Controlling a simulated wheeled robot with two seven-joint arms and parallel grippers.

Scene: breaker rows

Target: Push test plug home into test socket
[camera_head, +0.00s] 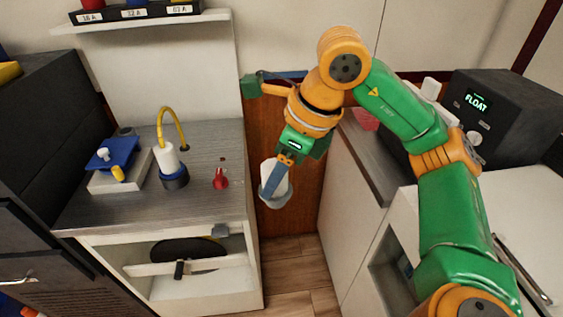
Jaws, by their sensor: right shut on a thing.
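A white plug (168,158) with a looping yellow cable stands upright on the grey counter at the left. Its lower end is at a dark socket with a blue ring (175,180); I cannot tell how deep it sits. My right gripper (285,160) points down beyond the counter's right edge, clear of the plug. It is shut on a white and grey-blue piece (274,190), held above the floor gap; what this piece is, I cannot tell. My left gripper is not in view.
A blue-topped white box (117,160) with a yellow part is left of the plug. A red item (220,180) lies to its right. A shelf (150,20) hangs above. A white cabinet (355,165) and a dark unit reading FLOAT (505,110) stand at the right.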

